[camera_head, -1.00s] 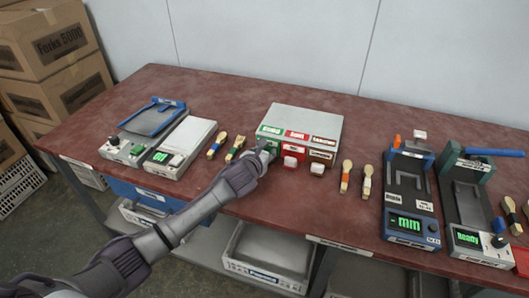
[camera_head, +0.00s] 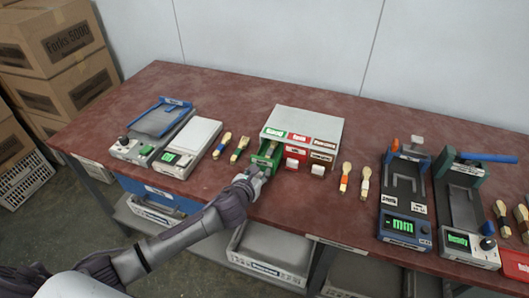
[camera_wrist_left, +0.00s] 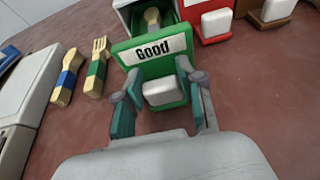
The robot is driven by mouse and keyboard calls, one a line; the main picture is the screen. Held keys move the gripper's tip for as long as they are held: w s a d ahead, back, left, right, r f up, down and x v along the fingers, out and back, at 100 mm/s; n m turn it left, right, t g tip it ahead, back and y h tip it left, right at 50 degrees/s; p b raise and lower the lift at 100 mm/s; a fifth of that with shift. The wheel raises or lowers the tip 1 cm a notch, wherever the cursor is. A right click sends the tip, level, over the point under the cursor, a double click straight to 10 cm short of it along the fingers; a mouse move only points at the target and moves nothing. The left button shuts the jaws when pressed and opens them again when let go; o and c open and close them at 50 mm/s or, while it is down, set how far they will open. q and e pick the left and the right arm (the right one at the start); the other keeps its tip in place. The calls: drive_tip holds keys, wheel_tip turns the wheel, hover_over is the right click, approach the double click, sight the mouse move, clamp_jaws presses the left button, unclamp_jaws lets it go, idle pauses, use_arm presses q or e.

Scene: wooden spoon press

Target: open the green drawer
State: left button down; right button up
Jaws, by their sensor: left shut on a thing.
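The green drawer (camera_head: 266,159) with a "Good" label is pulled partway out of the grey drawer cabinet (camera_head: 310,120). It also shows in the left wrist view (camera_wrist_left: 150,65), with a wooden utensil (camera_wrist_left: 152,16) lying inside. My left gripper (camera_head: 262,172) is at the drawer front. In the left wrist view its two fingers (camera_wrist_left: 160,100) are on either side of the white handle (camera_wrist_left: 164,92), shut on it. The red drawer (camera_head: 295,153) and brown drawer (camera_head: 320,158) to its right are closed. My right gripper is in neither view.
A fork and a spoon (camera_head: 222,145) lie left of the cabinet, beside a white-topped scale (camera_head: 195,135). Two more utensils (camera_head: 346,176) lie to its right, before the blue press (camera_head: 405,190) with the "mm" display. Red tabletop (camera_head: 300,205) is bare in front.

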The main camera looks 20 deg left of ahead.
use_arm(q)
drive_tip(key=s+p, duration=0.2)
drive_tip(key=s, duration=0.5)
drive_tip(key=shift+s+a, duration=0.1)
drive_tip(key=shift+s, duration=0.15)
drive_tip(key=c, duration=0.7)
unclamp_jaws()
drive_tip(key=v, duration=1.2)
drive_tip(key=shift+w, duration=0.1)
